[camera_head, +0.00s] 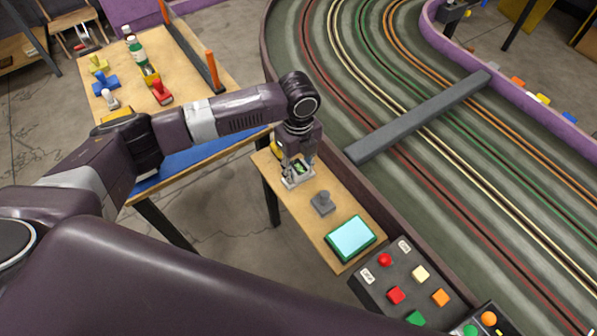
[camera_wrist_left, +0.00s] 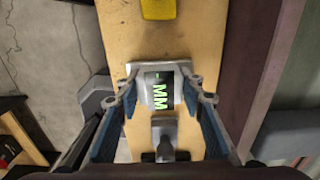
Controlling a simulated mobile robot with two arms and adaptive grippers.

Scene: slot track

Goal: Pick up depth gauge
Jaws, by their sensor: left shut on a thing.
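The depth gauge (camera_head: 297,179) is a light grey block with a dark screen and green marks. It is at the narrow wooden shelf beside the track. In the left wrist view the gauge (camera_wrist_left: 159,92) shows green "MM" letters. My left gripper (camera_head: 298,164) points down over it and is shut on it. In the left wrist view the fingers (camera_wrist_left: 165,100) flank its two sides. I cannot tell whether its underside touches the wood. My right gripper is not in view.
A grey knobbed piece (camera_head: 322,203) stands close to the gauge, and a yellow piece (camera_wrist_left: 158,9) lies on its other side. A teal-screened box (camera_head: 350,238) and a button panel (camera_head: 405,285) are further along. The track wall (camera_head: 345,180) borders the shelf.

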